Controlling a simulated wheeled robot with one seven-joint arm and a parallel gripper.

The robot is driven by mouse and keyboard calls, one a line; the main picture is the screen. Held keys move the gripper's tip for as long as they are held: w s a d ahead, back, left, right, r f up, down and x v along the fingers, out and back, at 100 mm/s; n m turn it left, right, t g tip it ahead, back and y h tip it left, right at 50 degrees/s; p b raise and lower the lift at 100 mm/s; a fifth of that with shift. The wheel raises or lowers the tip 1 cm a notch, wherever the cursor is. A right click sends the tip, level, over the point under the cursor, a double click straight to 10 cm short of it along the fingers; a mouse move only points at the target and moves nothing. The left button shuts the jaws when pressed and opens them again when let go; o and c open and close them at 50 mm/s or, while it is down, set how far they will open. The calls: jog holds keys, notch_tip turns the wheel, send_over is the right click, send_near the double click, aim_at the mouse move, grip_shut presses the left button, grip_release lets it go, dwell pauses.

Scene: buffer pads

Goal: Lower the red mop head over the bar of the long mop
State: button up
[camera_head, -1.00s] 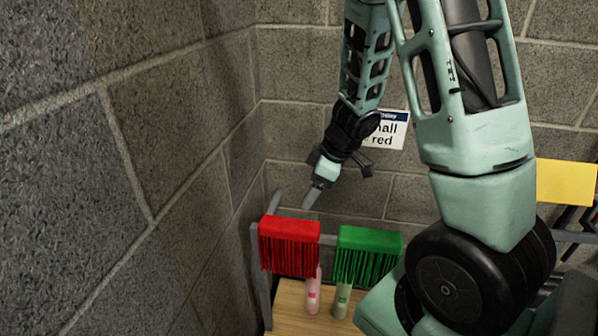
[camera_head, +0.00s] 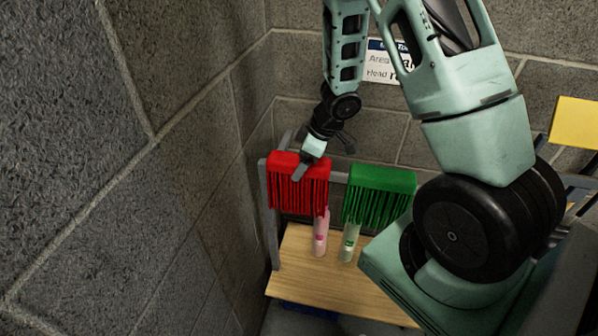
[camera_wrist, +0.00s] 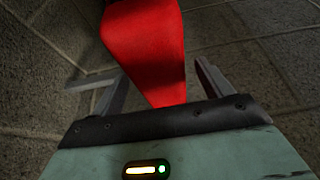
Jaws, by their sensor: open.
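The red mop head (camera_head: 298,182) hangs with its fringe down on a grey frame in the corner. My gripper (camera_head: 301,170) is at its top, fingers pointing down. In the wrist view the red block (camera_wrist: 147,50) shows between the two spread fingers of my gripper (camera_wrist: 145,80), with a gap visible on the right side. I cannot tell whether either finger touches it. I do not make out the long mop or its bar.
A green mop head (camera_head: 380,192) hangs close to the right. A pink-labelled bottle (camera_head: 320,238) and a green-labelled bottle (camera_head: 349,244) stand below on a wooden shelf (camera_head: 330,283). A sign (camera_head: 385,68) hangs behind.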

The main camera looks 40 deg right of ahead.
jog(key=shift+x, duration=1.4)
jog(key=c, duration=1.2)
jog(key=shift+r+p, duration=9.55)
jog(key=shift+p, duration=0.25)
